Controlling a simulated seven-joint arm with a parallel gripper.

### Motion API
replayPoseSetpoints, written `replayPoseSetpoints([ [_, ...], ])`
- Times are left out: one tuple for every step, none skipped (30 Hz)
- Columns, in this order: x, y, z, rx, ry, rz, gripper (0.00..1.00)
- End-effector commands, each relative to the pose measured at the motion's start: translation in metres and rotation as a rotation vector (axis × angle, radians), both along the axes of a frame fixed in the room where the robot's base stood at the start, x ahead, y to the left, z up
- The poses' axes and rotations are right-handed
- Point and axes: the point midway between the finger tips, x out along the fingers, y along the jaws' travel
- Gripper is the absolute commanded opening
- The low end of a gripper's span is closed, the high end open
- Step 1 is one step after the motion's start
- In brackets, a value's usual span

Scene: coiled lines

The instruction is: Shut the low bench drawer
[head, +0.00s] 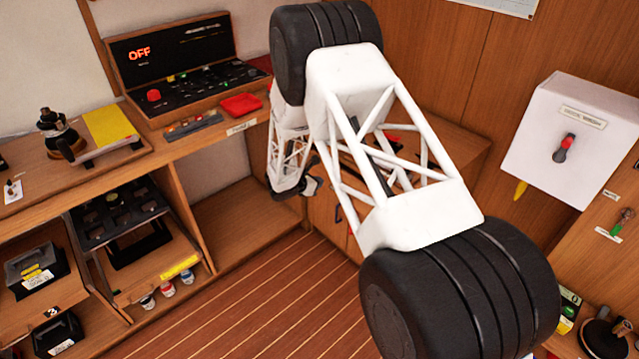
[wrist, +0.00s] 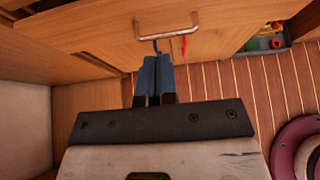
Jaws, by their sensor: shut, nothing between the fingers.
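A wooden front with a metal bar handle (wrist: 167,27) spans the top of the wrist view. It may be the low bench drawer, but I cannot tell how far out it stands. My gripper (wrist: 155,62) is shut and empty, its blue fingers side by side just below the handle in the picture. I cannot tell whether they touch the front. In the head view my arm covers much of the bench (head: 455,145) and its fronts; a narrow strip of wooden front (head: 323,205) shows beside the arm. The fingertips cannot be made out there.
A grey tray (wrist: 265,42) with green and red items lies right of the front. A maroon round object (wrist: 298,148) is on the striped floor (wrist: 225,80). Left shelves hold a black rack (head: 115,212) and small jars (head: 167,289). A white wall box (head: 570,135) hangs right. Central floor is clear.

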Motion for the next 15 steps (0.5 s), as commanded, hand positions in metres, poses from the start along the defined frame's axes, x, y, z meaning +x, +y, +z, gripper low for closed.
replayPoseSetpoints([
  [0.0,0.0,0.0,0.0,0.0,0.0,0.0],
  [0.0,0.0,0.0,0.0,0.0,0.0,0.0],
  [0.0001,0.0001,0.0,0.0,0.0,0.0,0.0],
  [0.0001,0.0001,0.0,0.0,0.0,0.0,0.0],
  [0.0002,0.0,0.0,0.0,0.0,0.0,0.0],
  [0.0002,0.0,0.0,0.0,0.0,0.0,0.06],
  [0.0003,0.0,-0.0001,-0.001,0.001,0.0,0.11],
  [0.0002,-0.0001,-0.0004,-0.003,0.001,0.002,0.15],
  [0.0004,-0.0002,-0.0008,-0.007,0.004,0.005,0.21],
  [0.0005,-0.0005,-0.0015,-0.012,0.007,0.007,0.26],
  [0.0007,-0.0007,-0.0023,-0.02,0.012,0.011,0.31],
  [0.001,-0.0012,-0.0037,-0.033,0.022,0.019,0.36],
  [0.0014,-0.0017,-0.005,-0.045,0.03,0.026,0.36],
  [0.0018,-0.0023,-0.0064,-0.061,0.04,0.035,0.36],
  [0.0025,-0.0031,-0.0087,-0.085,0.056,0.049,0.36],
])
